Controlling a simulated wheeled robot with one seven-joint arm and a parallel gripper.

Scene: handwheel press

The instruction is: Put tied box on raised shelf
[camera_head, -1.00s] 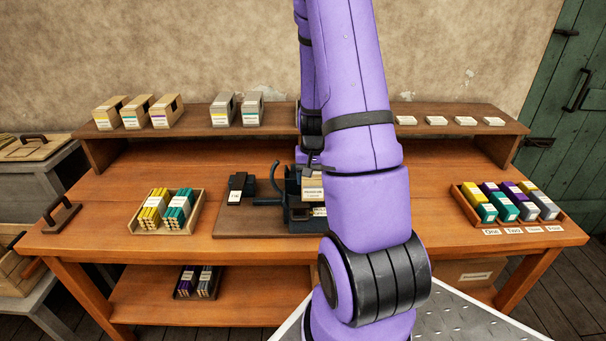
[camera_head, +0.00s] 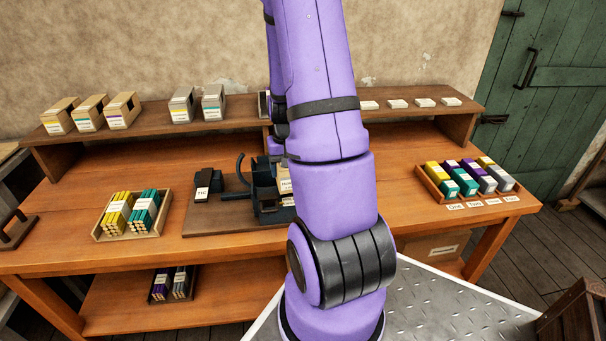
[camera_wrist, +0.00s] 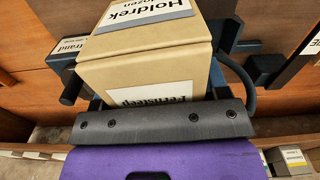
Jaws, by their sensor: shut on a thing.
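A tan box (camera_wrist: 145,68) with white labels, one reading "Holdrek", fills the middle of the wrist view. My gripper (camera_wrist: 165,121) is shut on it; the dark bar of the gripper lies along the box's near side. No tie can be made out on the box. In the head view a small part of the box (camera_head: 285,179) shows at the press (camera_head: 268,198), beside my purple arm, which hides the gripper. I cannot tell whether the box still touches the press. The raised shelf (camera_head: 150,126) runs along the back of the table.
Three tan boxes (camera_head: 90,112) and two grey ones (camera_head: 197,104) stand on the shelf's left half, white cards (camera_head: 397,104) on its right. A tray of yellow and teal bundles (camera_head: 132,214) lies left of the press. A coloured-block tray (camera_head: 465,181) is at right.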

